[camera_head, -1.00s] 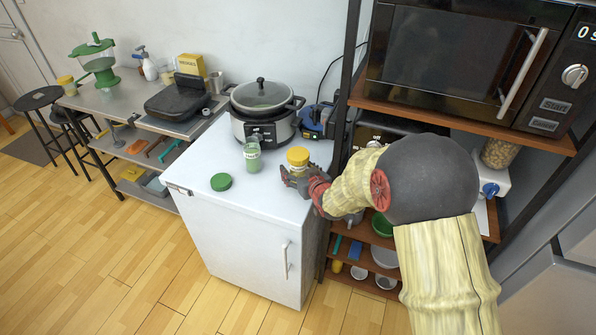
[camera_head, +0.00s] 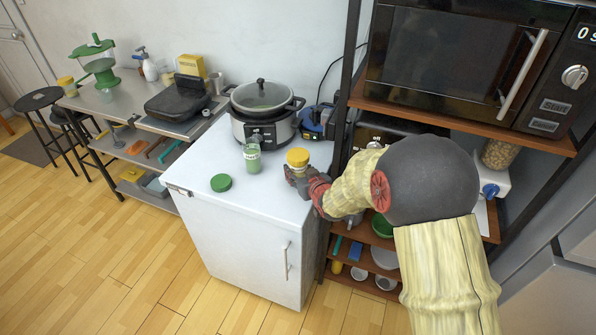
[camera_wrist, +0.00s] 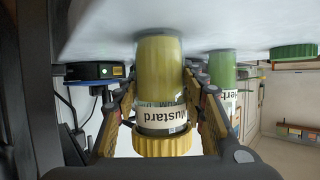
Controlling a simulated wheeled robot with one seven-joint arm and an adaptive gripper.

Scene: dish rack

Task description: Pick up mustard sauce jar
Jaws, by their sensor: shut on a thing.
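The mustard sauce jar (camera_head: 298,158) has a yellow lid and stands near the right edge of the white cabinet top. In the wrist view the jar (camera_wrist: 160,70) appears upside down, with a "Mustard" label and a ridged yellow lid. My gripper (camera_head: 298,175) is around the jar from the right. In the wrist view the fingers of my gripper (camera_wrist: 165,105) press on both sides of the jar. The jar's base looks at or very close to the white top; I cannot tell if there is a gap.
A green-filled jar (camera_head: 252,156) stands left of the mustard, with a green lid (camera_head: 221,182) lying nearby. A slow cooker (camera_head: 262,126) stands behind. A dark shelf rack with a microwave (camera_head: 455,58) is on the right. The cabinet top's front (camera_head: 245,200) is clear.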

